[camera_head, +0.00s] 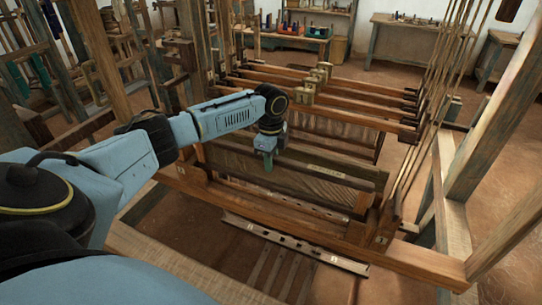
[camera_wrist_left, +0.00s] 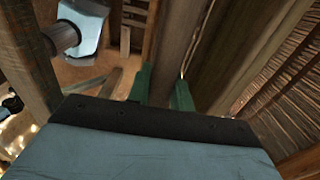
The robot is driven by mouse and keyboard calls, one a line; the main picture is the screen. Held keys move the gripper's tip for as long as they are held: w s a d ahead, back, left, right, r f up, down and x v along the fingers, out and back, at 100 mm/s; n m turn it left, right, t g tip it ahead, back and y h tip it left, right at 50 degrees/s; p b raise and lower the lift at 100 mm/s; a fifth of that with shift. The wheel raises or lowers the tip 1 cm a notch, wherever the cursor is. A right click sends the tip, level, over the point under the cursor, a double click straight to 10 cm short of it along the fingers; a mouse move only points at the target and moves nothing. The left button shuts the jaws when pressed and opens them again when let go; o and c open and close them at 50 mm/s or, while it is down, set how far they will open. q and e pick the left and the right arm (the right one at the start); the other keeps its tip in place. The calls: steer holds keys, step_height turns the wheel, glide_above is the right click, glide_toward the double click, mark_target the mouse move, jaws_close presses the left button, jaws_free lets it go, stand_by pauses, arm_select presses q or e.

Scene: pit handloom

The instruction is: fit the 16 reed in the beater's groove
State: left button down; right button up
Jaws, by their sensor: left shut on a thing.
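My left gripper (camera_head: 268,162) comes in from the left and points down at the loom's wooden beater frame (camera_head: 385,228). Its green fingers (camera_wrist_left: 163,90) are shut on a long wooden bar, which runs away between them in the left wrist view (camera_wrist_left: 168,45). In the head view a dark bar with a small pale label (camera_head: 326,171) lies beside the gripper; I cannot read the label or tell whether this is the 16 reed. A brown streaked panel (camera_head: 310,182) is below it. The groove cannot be made out. My right gripper is not in view.
Tables (camera_head: 400,22) stand far back. Open floor shows at the right back.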

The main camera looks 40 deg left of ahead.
mark_target(271, 182)
arm_select(q)
steer(key=shift+f+b, duration=1.85)
steer(key=shift+f, duration=2.35)
steer(key=c, duration=1.2)
jaws_free()
steer(key=shift+o, duration=0.2)
step_height(271, 182, up, 13)
steer(key=shift+r+b, duration=0.2)
steer(key=shift+b, duration=0.3)
